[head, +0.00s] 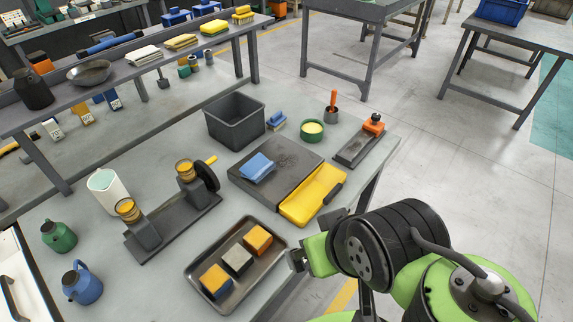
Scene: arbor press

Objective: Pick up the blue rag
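The blue rag (257,167) lies crumpled on the left part of a dark grey flat plate (288,158) in the middle of the table. My arm reaches in from the lower right. What shows of my gripper (297,260) is a small dark end beside the right edge of the metal tray, well below and to the right of the rag. It is apart from the rag. Its fingers are too small and partly hidden, so I cannot tell whether they are open or shut.
A yellow cloth (312,195) lies right of the rag. A grey bin (235,120), a blue-handled brush (277,121) and a green bowl (312,131) stand behind. A metal tray (195,272) holds three blocks. A pressing device (172,222) stands left.

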